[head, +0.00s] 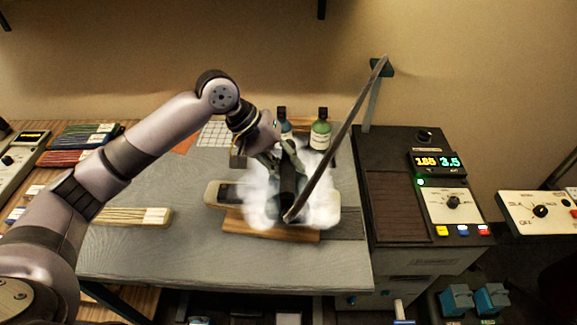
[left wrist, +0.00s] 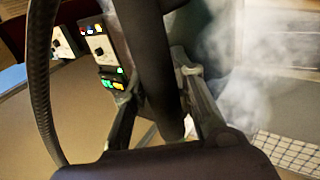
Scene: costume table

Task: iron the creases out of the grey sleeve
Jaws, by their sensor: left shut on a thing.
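My left gripper (head: 275,158) is shut on the dark handle of the steam iron (head: 288,188), above a small sleeve board (head: 262,228) with a wooden base. The dark handle (left wrist: 152,55) also shows between the fingers in the left wrist view. White steam billows around the iron and hides its soleplate and most of the board top. I cannot tell whether the iron touches cloth. Grey cloth (head: 348,223), perhaps part of the sleeve, shows at the right of the steam. Any creases are hidden. My right gripper is out of view.
A hose (head: 340,135) runs from the iron up to a bracket on the right. A steam station (head: 440,195) with a lit display stands right of the grey table (head: 150,260). Green (head: 320,130) and blue bottles stand behind the board. The front left of the table is clear.

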